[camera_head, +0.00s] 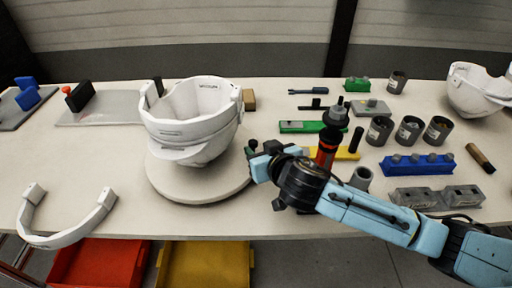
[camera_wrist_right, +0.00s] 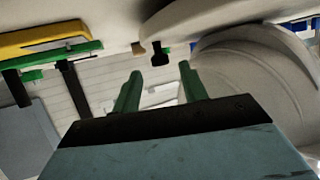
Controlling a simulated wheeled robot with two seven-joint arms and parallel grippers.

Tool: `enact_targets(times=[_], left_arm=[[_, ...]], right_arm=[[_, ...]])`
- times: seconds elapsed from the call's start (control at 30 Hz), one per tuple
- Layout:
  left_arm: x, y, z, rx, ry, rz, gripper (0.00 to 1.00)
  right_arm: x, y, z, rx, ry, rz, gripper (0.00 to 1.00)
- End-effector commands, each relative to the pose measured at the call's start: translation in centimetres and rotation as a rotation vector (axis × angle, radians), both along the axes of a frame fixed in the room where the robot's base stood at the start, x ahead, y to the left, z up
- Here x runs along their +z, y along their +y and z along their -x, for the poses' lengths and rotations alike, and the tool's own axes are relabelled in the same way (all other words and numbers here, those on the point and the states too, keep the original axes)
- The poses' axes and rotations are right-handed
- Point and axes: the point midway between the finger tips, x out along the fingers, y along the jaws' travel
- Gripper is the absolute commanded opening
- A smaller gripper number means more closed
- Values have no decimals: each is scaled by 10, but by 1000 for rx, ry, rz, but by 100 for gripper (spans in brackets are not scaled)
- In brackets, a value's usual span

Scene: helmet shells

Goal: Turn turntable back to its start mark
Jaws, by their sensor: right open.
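The turntable (camera_head: 205,193) is a round pale disc on the table, left of centre in the head view. A white helmet shell (camera_head: 190,125) sits on it. My right gripper (camera_head: 256,152) is at the disc's right edge, with its arm coming in from the right. In the right wrist view its two green fingers (camera_wrist_right: 160,80) stand apart with nothing held between them. A small dark peg (camera_wrist_right: 158,52) shows just beyond the fingertips. A large pale rounded form (camera_wrist_right: 255,75) lies on the right there. I cannot make out a start mark. My left gripper is not in view.
A white curved band (camera_head: 65,238) lies at the front left. Grey cups (camera_head: 409,130), a blue block rack (camera_head: 416,166) and a red-and-black cylinder (camera_head: 327,148) stand on the right. Red (camera_head: 98,264) and yellow (camera_head: 205,266) bins are below the front edge.

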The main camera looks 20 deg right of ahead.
Motion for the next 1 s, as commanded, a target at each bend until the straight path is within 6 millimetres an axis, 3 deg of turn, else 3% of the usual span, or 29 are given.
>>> enact_targets(times=[0.2,0.6,0.93,1.0], left_arm=[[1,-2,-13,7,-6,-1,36],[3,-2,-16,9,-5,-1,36],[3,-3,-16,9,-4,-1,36],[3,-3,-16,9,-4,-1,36]], right_arm=[[-11,3,-25,0,-1,1,43],[-13,4,-31,1,0,0,43],[-13,4,-31,1,0,0,0],[-13,4,-31,1,0,0,0]])
